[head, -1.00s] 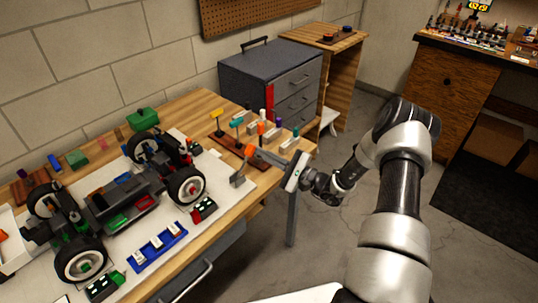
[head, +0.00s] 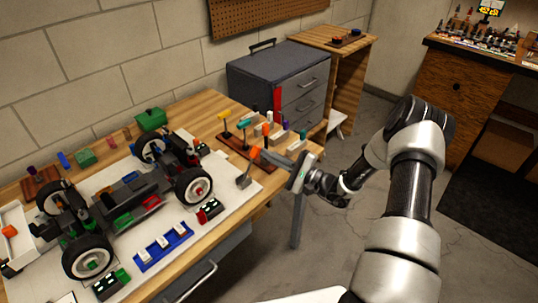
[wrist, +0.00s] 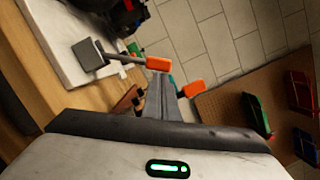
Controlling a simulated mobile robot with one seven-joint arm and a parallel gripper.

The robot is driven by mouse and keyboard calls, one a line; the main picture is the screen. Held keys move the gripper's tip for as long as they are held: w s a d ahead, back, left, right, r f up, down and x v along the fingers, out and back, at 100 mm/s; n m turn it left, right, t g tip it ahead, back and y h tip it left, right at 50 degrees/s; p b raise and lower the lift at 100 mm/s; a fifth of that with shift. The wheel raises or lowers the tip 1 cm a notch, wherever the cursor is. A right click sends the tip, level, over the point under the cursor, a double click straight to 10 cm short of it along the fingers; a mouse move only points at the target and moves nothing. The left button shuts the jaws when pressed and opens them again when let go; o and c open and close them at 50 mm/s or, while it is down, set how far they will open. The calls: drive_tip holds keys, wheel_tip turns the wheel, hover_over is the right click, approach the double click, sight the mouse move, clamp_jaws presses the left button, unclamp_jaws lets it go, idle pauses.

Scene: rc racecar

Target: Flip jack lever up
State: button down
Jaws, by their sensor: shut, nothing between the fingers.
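The jack lever appears to be a thin rod with an orange tip (head: 255,153), rising from a grey block (head: 244,181) at the mat's right edge. It leans slightly right in the head view. The wrist view shows its orange tip (wrist: 158,64), rod and grey block (wrist: 88,53). My gripper (head: 266,155) is shut and empty, with its fingertips right beside the orange tip. In the wrist view my fingertips (wrist: 160,80) overlap the lower edge of the tip. I cannot tell whether they touch it.
The race car (head: 125,197) stands on the white mat (head: 235,200) to the left. A brown rack (head: 232,150) with upright coloured-handled tools is just behind the lever. A blue tray (head: 163,246) lies in front of the car. A grey drawer cabinet (head: 262,80) stands behind.

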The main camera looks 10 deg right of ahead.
drive_tip(key=shift+s+a+r+n+g, duration=0.3)
drive_tip(key=shift+a+r+n, duration=0.1)
drive_tip(key=shift+r+n, duration=0.25)
drive_tip(key=s+a+r+n+g+h+b, duration=0.1)
drive_tip(key=s+a+n+h+b, duration=0.1)
drive_tip(key=s+a+n+b, duration=0.5)
drive_tip(key=shift+a+r+n+g+b, duration=0.2)
drive_tip(key=shift+a+n+g+b, duration=0.2)
drive_tip(key=shift+a+n+b, duration=1.25)
drive_tip(key=shift+s, duration=0.2)
drive_tip(key=s+d+r+p, duration=0.1)
drive_tip(key=s+d+r, duration=0.1)
drive_tip(key=d, duration=0.3)
drive_tip(key=s+d+r+p, duration=0.1)
drive_tip(key=s+d+r, duration=0.1)
drive_tip(key=d, duration=0.3)
drive_tip(key=shift+s+r, duration=0.2)
drive_tip(key=shift+s, duration=0.1)
drive_tip(key=shift+d, duration=0.1)
